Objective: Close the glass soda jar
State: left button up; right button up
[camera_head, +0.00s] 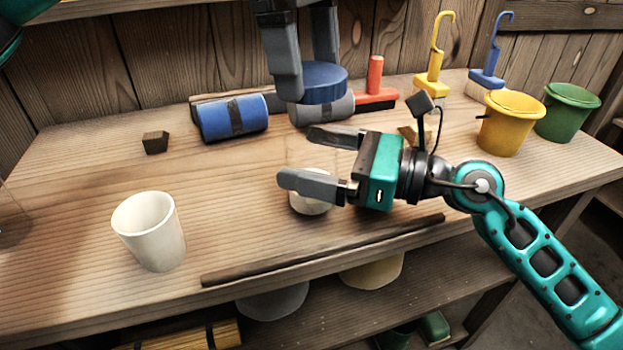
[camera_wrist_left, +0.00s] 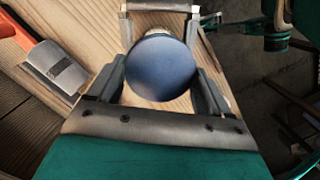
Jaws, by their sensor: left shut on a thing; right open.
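My left gripper (camera_head: 308,62) is shut on a round blue lid (camera_head: 320,84), held level in the air above the table. In the left wrist view the lid (camera_wrist_left: 160,82) sits between the two fingers. The glass jar (camera_head: 309,203) is hard to make out; its white lower part shows on the table below the fingers of my right gripper (camera_head: 312,162). My right gripper is open, its fingers pointing left around the jar. Whether they touch it I cannot tell. The lid is above the jar and apart from it. In the left wrist view the lid hides most of the jar.
A white cup (camera_head: 150,232) stands at the left front. A dark strip (camera_head: 325,250) lies along the front edge.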

jog(key=shift+w+a, duration=0.1)
jog(key=shift+a, duration=0.3)
jog(key=c, duration=1.5)
pick_arm(q)
jog(key=shift+f, duration=2.5)
